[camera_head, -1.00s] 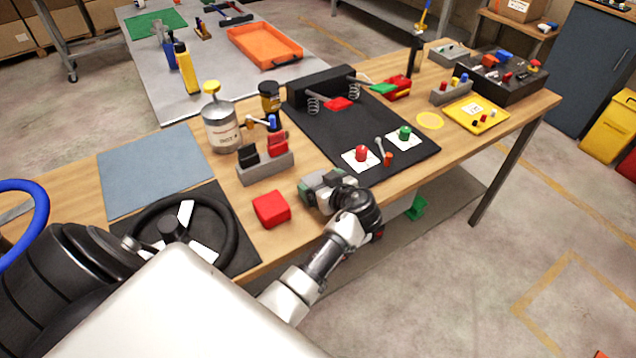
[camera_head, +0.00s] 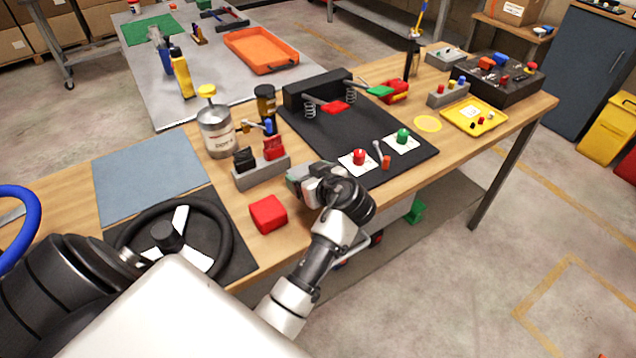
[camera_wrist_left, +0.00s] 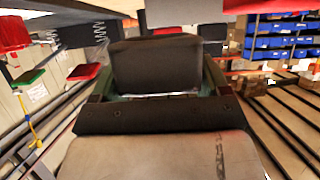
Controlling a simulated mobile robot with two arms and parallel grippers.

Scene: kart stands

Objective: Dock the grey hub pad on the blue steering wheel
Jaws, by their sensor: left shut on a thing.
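The blue steering wheel (camera_head: 24,222) shows only as part of its rim at the left edge of the head view; its hub is out of frame. My left gripper (camera_head: 306,180) is over the bench's front edge, right of a red block and well right of the blue wheel. In the left wrist view its green-sided fingers (camera_wrist_left: 155,92) are shut on a dark grey block, which looks like the grey hub pad (camera_wrist_left: 156,64). In the head view the gripper mostly hides this pad. My right gripper is not in view.
A black steering wheel (camera_head: 228,240) lies on a dark mat. A red block (camera_head: 268,214) sits between it and my gripper. Behind are a grey rack (camera_head: 262,172) with black and red pieces, and a paint can (camera_head: 216,134). A blue-grey mat (camera_head: 150,175) is bare.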

